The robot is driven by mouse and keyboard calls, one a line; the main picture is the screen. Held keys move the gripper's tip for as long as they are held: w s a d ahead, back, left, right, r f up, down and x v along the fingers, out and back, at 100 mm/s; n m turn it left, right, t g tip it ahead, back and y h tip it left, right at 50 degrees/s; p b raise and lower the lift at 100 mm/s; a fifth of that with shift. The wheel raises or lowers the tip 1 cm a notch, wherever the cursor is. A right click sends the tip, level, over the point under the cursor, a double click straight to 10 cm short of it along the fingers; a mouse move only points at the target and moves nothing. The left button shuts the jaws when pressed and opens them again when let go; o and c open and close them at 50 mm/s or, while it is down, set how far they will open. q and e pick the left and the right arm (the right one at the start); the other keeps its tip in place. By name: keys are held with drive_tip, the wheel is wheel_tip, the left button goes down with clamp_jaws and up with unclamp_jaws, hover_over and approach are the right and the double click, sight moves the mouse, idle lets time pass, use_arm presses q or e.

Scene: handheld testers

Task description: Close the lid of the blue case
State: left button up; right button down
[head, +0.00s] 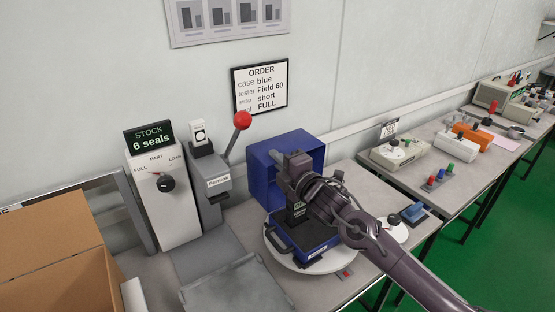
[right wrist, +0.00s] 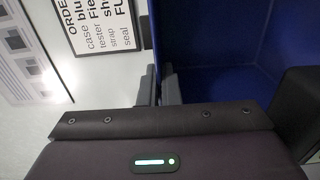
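The lid fills the upper right of the right wrist view (right wrist: 240,45). My right gripper and arm hide part of the case's inside. My left gripper is not in view.
A grey press with a red-knobbed lever (head: 242,119) and a seal dispenser (head: 160,195) stand left of the case. A cardboard box (head: 60,240) is at far left. A grey tray (head: 235,290) lies in front. Testers (head: 405,155) stand on the right-hand bench.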

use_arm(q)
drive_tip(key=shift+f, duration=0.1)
use_arm(e)
drive_tip(key=shift+s+d+f, duration=0.2)
drive_tip(key=shift+s, duration=0.05)
